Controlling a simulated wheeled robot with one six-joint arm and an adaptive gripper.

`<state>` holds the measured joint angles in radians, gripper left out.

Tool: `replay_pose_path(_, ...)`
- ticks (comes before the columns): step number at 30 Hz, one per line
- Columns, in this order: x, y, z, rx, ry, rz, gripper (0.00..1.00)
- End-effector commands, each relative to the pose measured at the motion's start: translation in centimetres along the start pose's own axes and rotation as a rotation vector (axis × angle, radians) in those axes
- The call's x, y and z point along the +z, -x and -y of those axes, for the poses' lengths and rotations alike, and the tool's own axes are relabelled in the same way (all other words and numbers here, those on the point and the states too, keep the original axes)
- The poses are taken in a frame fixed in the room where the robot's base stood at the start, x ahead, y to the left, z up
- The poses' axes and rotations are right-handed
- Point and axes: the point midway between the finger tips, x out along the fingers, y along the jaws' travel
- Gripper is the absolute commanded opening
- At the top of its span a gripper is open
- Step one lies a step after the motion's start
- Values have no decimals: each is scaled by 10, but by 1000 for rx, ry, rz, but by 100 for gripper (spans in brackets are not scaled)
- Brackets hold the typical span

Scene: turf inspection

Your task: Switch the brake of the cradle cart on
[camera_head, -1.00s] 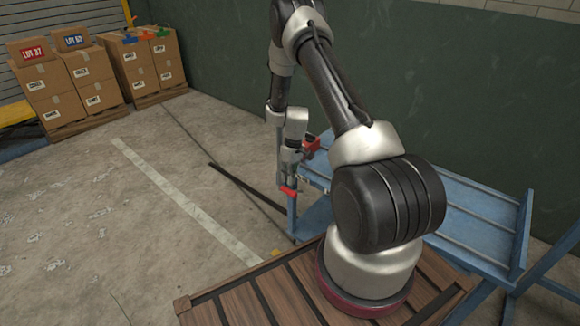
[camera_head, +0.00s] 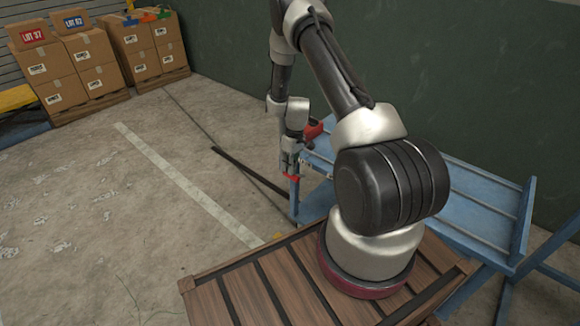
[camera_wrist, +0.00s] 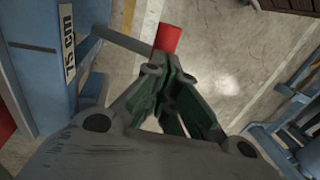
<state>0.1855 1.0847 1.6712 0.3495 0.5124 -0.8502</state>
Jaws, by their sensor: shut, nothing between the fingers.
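The blue cradle cart (camera_head: 470,200) stands behind and to the right of my arm, partly hidden by it. In the wrist view, its blue side (camera_wrist: 40,70) carries a "75 cm" label, and a grey rod reaches out to a red cylindrical grip (camera_wrist: 167,38), apparently the brake lever. The red grip also shows in the head view (camera_head: 291,178), under the fingers. My gripper (camera_wrist: 160,78) is shut and empty, its fingertips close to the red grip. It also shows in the head view (camera_head: 290,168). I cannot tell whether they touch.
Stacked boxes on pallets (camera_head: 90,65) stand at the back left by the wall. A dark bar (camera_head: 245,168) lies on the floor left of the cart. A red part (camera_head: 313,130) shows behind my gripper. The floor at left, with a pale painted line (camera_head: 185,185), is clear.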

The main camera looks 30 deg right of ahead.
Motion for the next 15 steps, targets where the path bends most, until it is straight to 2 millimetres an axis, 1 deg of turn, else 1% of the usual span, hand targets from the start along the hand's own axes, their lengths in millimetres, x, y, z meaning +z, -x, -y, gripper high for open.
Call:
replay_pose_path(8, 0, -8, 6, -1, 0, 1, 0)
replay_pose_path(15, 1, -24, 17, 17, 4, 4, 0)
